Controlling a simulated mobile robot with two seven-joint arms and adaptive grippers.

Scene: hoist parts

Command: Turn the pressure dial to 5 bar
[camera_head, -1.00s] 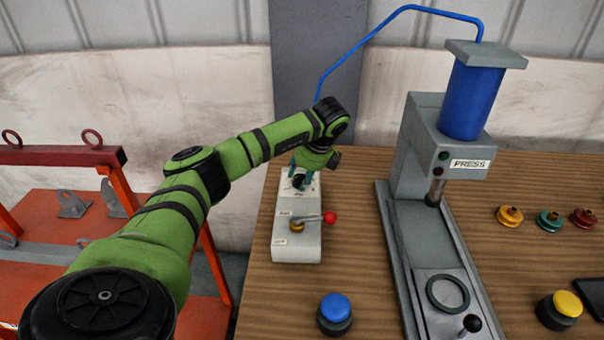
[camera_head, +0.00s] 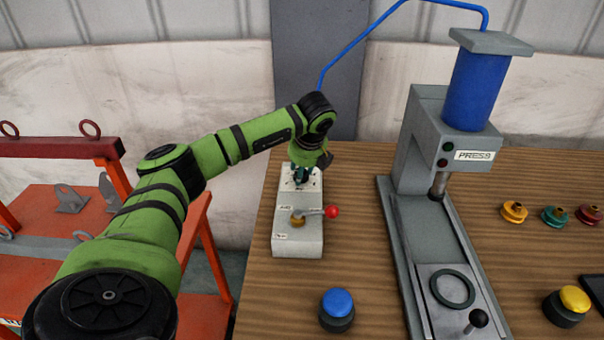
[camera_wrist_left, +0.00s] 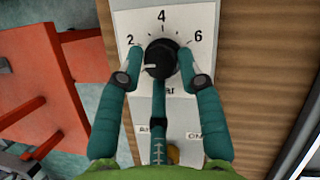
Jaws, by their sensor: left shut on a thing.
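The pressure dial is a round black knob (camera_wrist_left: 161,58) on a light panel marked 2, 4 and 6. Its white pointer mark faces left, a little below the 2. In the head view my left gripper (camera_head: 301,175) is over the far end of the grey control box (camera_head: 298,243) and mostly covers the dial there. My right gripper is not in view.
A lever valve with a red knob (camera_head: 331,211) sits on the near part of the box. A blue button (camera_head: 337,303) stands in front. The press (camera_head: 412,170) is to the right, with several coloured fittings beyond it. An orange rack (camera_head: 112,180) stands left.

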